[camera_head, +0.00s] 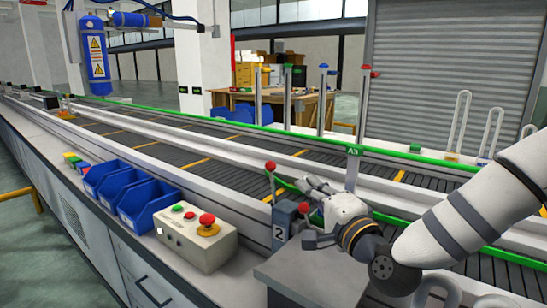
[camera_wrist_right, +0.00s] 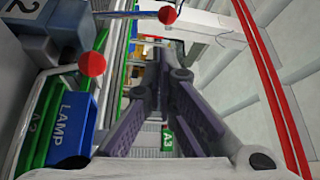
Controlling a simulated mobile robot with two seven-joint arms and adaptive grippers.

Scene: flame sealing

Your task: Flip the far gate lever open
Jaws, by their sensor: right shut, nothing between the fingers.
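Two levers with red ball knobs rise by the grey box marked 2 (camera_head: 281,225) at the near edge of the conveyor. The farther red knob (camera_head: 270,166) stands up on a thin stem, and the nearer red knob (camera_head: 304,207) sits lower, close to my wrist. My right gripper (camera_head: 312,184) is shut and empty, reaching over the conveyor side just right of the knobs. In the right wrist view its dark fingers (camera_wrist_right: 172,60) meet, with one red knob (camera_wrist_right: 167,15) beyond the tips and another (camera_wrist_right: 92,64) to the left. My left gripper is out of view.
A control box (camera_head: 197,237) with a red button and blue bins (camera_head: 149,205) stand left on the bench. A green A3 sign (camera_head: 354,151) is on a post behind my gripper. A blue LAMP bin (camera_wrist_right: 72,128) lies left of the fingers.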

